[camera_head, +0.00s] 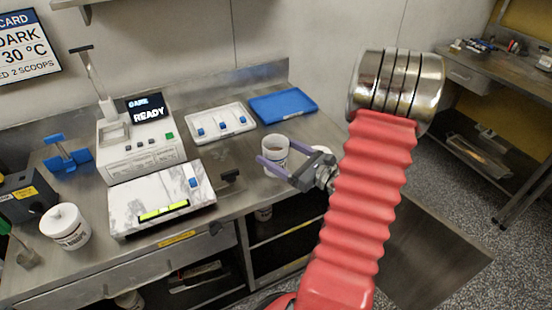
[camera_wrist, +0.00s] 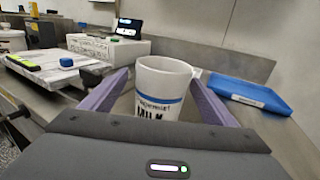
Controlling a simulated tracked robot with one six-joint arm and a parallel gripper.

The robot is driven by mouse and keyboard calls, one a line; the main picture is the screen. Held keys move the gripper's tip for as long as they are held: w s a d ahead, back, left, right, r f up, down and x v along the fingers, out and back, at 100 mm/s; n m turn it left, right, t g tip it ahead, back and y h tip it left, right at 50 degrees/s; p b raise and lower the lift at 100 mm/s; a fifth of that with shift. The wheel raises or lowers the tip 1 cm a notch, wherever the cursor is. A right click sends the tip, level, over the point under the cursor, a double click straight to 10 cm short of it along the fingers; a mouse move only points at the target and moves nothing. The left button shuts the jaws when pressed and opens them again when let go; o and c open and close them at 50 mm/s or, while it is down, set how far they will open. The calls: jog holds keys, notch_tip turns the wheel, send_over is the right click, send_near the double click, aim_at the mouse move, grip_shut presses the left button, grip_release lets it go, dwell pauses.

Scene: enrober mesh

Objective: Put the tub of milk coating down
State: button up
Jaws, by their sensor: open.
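The tub of milk coating (camera_head: 274,152) is a white open-topped cup standing upright on the steel bench, near its right end. In the wrist view the tub (camera_wrist: 162,86) shows a blue band and dark lettering that reads "MILK". My gripper (camera_head: 275,152) is open, with one purple finger on each side of the tub. In the wrist view the fingers (camera_wrist: 158,92) flank it, and a small gap seems to show on each side. The tub's base is hidden behind the gripper body in the wrist view.
The machine reading "READY" (camera_head: 140,145) and a marbled slab (camera_head: 160,200) stand left. The bench's front edge is close by.

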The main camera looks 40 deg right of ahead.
aim_at(266, 145)
jog(key=shift+w+a, duration=0.2)
jog(key=shift+w, duration=2.4)
jog(key=shift+c, duration=0.7)
jog(key=c, duration=1.4)
jog(key=shift+r, duration=0.1)
jog(key=shift+r, duration=4.95)
